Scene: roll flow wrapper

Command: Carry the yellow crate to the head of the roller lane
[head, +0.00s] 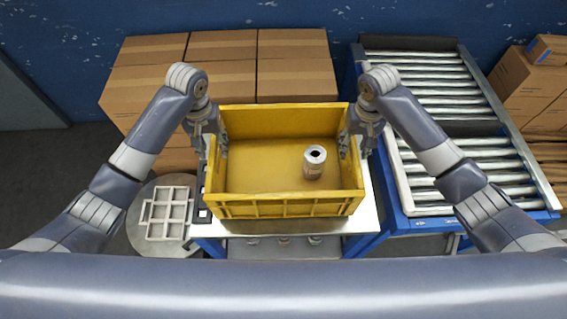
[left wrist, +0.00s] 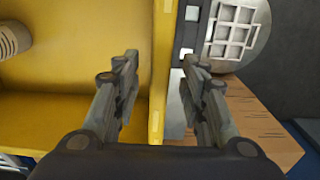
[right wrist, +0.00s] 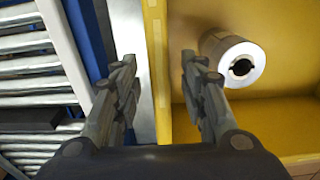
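The yellow crate (head: 285,209) sits on a metal-topped table (head: 372,215), with one can (head: 314,160) standing inside it towards the right. My left gripper (head: 213,150) is at the crate's left wall; in the left wrist view its fingers (left wrist: 158,75) are apart, one on each side of the wall. My right gripper (head: 353,147) is at the crate's right wall; in the right wrist view its fingers (right wrist: 157,75) are also apart astride the wall. The roller lane (head: 425,95) stands to the right of the table.
Stacked cardboard boxes (head: 225,62) stand behind the crate. A round stand with a white divided tray (head: 169,213) is at the left. More boxes (head: 525,90) stand right of the lane. Several cans (head: 283,240) show under the table's front edge.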

